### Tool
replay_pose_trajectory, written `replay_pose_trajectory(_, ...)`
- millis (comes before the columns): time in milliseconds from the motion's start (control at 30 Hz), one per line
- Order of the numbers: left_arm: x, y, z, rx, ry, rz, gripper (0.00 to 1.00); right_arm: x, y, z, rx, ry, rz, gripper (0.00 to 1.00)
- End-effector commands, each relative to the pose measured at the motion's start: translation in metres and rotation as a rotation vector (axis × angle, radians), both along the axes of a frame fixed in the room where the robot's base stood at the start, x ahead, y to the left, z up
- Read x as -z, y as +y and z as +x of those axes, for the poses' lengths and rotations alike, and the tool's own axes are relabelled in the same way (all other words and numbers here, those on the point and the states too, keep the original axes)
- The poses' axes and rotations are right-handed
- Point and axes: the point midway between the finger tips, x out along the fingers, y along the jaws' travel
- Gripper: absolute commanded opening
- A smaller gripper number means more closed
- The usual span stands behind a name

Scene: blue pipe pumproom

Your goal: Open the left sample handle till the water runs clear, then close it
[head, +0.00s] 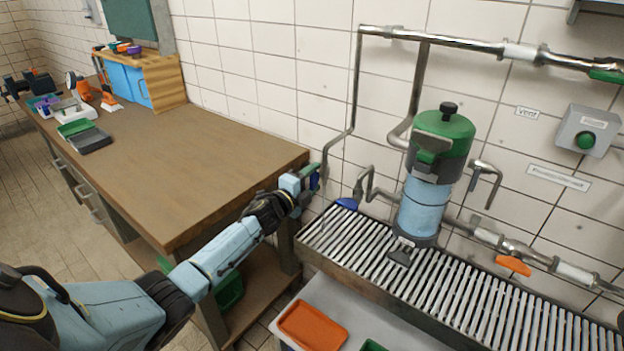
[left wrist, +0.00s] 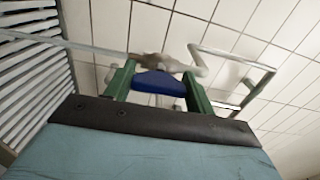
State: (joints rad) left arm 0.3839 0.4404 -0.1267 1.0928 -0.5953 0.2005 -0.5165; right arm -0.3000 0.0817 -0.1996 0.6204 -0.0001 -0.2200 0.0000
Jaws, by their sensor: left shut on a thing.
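The left sample handle is a blue lever (left wrist: 158,82) on a metal tap. My left gripper (head: 310,176) is at this tap, by the right end of the workbench. Its green fingers are shut on the blue handle, one on each side, as the left wrist view (left wrist: 157,88) shows. A pale, see-through band (left wrist: 60,42) runs from the tap toward the slatted grate (left wrist: 30,75); it looks like a thin water stream without clear tint. In the head view the gripper hides most of the handle. My right gripper is not in view.
A green and blue cylinder (head: 426,190) stands over the drain grate (head: 470,290). The wooden workbench (head: 190,150) lies left. An orange tray (head: 312,327) is below the grate.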

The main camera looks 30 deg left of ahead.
Motion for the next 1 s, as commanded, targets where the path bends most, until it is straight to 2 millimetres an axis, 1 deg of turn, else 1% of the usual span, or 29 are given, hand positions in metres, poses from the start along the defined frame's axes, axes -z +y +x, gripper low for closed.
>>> replay_pose_trajectory(500,0.0005,-0.0001,-0.0001,-0.001,0.002,-0.029,0.32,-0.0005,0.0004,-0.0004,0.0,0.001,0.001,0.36)
replay_pose_trajectory(533,0.0005,-0.0001,-0.0001,-0.001,0.002,-0.029,0.59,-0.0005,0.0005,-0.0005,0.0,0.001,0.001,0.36)
replay_pose_trajectory(667,0.0004,-0.0001,-0.0001,-0.001,0.002,-0.027,0.76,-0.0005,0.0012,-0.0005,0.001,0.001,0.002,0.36)
replay_pose_trajectory(1000,0.0006,0.0003,-0.0026,-0.001,0.003,-0.023,0.76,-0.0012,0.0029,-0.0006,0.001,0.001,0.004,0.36)
